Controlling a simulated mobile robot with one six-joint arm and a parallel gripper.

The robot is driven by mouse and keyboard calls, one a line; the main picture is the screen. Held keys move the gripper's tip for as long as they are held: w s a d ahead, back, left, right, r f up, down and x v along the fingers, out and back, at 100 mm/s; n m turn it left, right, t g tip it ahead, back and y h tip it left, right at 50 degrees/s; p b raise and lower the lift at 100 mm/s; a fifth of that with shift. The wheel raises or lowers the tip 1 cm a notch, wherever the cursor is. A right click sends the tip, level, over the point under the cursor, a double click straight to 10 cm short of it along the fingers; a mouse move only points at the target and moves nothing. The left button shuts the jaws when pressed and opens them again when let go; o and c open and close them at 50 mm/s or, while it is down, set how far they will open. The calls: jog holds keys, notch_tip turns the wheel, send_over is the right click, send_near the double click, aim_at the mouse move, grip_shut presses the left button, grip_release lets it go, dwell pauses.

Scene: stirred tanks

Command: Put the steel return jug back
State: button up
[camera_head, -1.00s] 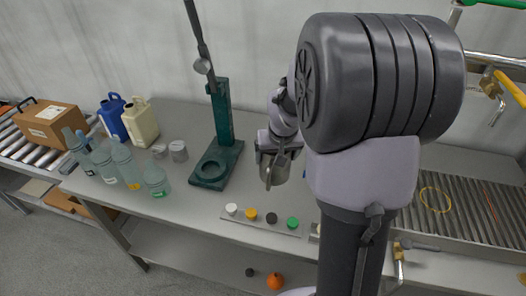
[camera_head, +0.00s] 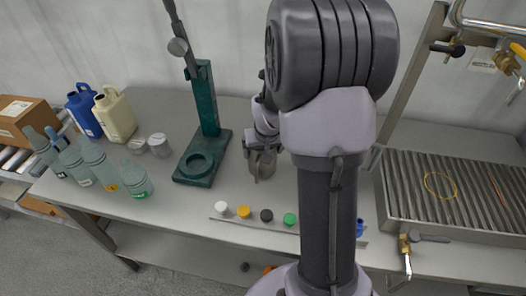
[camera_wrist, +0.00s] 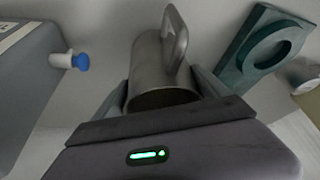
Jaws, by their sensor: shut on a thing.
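The steel return jug (camera_wrist: 150,70) is a grey metal jug with a looped handle. In the wrist view my gripper (camera_wrist: 165,97) is shut on it, with a finger on each side of its body. In the head view the jug (camera_head: 263,166) hangs below my gripper (camera_head: 262,148), over or on the grey bench right of the green stand; I cannot tell whether it touches the bench. The green stand (camera_head: 206,110) has a base with a round ring (camera_head: 197,166), which looks empty. My arm hides part of the bench behind the jug.
A strip with white, yellow, dark and green caps (camera_head: 255,217) lies at the bench front. Several clear bottles (camera_head: 100,165), a blue jug (camera_head: 84,110), a cream jug (camera_head: 115,115) and two small metal tins (camera_head: 160,145) stand left. A ribbed drain tray (camera_head: 450,190) is right.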

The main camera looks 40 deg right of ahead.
jog(key=shift+f, duration=0.1)
jog(key=o, duration=1.8)
jog(key=p+v, duration=0.4)
jog(key=v, duration=0.8)
jog(key=s+a+r+y, duration=0.1)
jog(key=s+a+r, duration=0.1)
jog(key=a+r, duration=0.55)
jog(key=s+a+r+t+y, duration=0.2)
jog(key=s+a+r+y, duration=0.15)
jog(key=s+a, duration=1.15)
jog(key=shift+n+h, duration=0.25)
jog(key=shift+n, duration=0.15)
jog(key=f+b, duration=0.1)
jog(key=w+a+f+b, duration=0.1)
jog(key=b, duration=0.1)
jog(key=f+b, duration=0.1)
jog(key=f, duration=0.1)
jog(key=shift+w+a, duration=0.15)
jog(key=shift+a, duration=0.1)
